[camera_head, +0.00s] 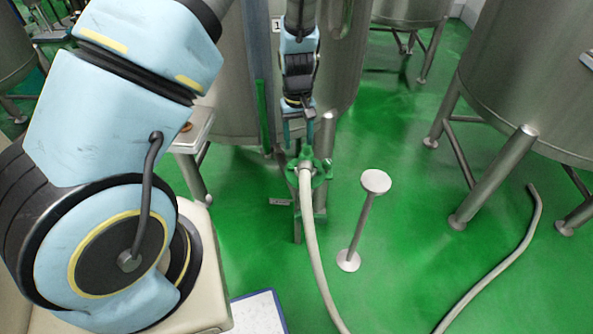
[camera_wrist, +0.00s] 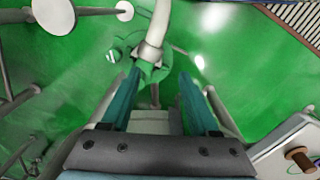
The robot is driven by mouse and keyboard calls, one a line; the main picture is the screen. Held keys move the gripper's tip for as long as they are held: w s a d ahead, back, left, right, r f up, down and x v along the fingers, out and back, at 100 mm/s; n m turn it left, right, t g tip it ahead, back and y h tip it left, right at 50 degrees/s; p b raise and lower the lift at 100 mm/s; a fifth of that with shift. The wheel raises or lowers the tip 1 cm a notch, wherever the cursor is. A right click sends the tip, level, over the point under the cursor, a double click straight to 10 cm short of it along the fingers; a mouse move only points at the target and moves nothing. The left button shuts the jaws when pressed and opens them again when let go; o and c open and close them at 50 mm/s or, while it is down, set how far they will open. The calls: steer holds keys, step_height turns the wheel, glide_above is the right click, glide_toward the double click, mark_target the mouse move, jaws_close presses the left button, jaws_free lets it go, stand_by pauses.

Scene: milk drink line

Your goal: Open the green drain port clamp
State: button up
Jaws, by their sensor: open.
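The green drain port clamp (camera_head: 319,174) sits around the end of a pale hose (camera_head: 311,225), low in front of a steel tank in the head view. In the wrist view the green clamp (camera_wrist: 153,72) is just beyond my fingertips, with the hose end at its middle. My gripper (camera_head: 299,143) points down just above the clamp. Its two teal fingers are apart with nothing between them, and the wrist view shows the open gap (camera_wrist: 160,78). I cannot tell whether a fingertip touches the clamp. The clamp's underside is hidden.
A steel stand with a round top (camera_head: 376,181) stands just right of the hose. Another hose (camera_head: 505,262) lies on the green floor at the right.

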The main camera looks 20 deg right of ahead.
mark_target(305, 171)
steer(key=f+p, duration=0.1)
steer(key=f, duration=0.3)
steer(key=d+f+p, duration=0.1)
steer(key=f, duration=0.3)
steer(key=s+f, duration=0.1)
steer(key=f, duration=0.4)
steer(key=shift+s+d+p, duration=0.1)
steer(key=shift+d+p, duration=0.25)
steer(key=shift+p, duration=0.05)
jaws_close()
stand_by(0.9)
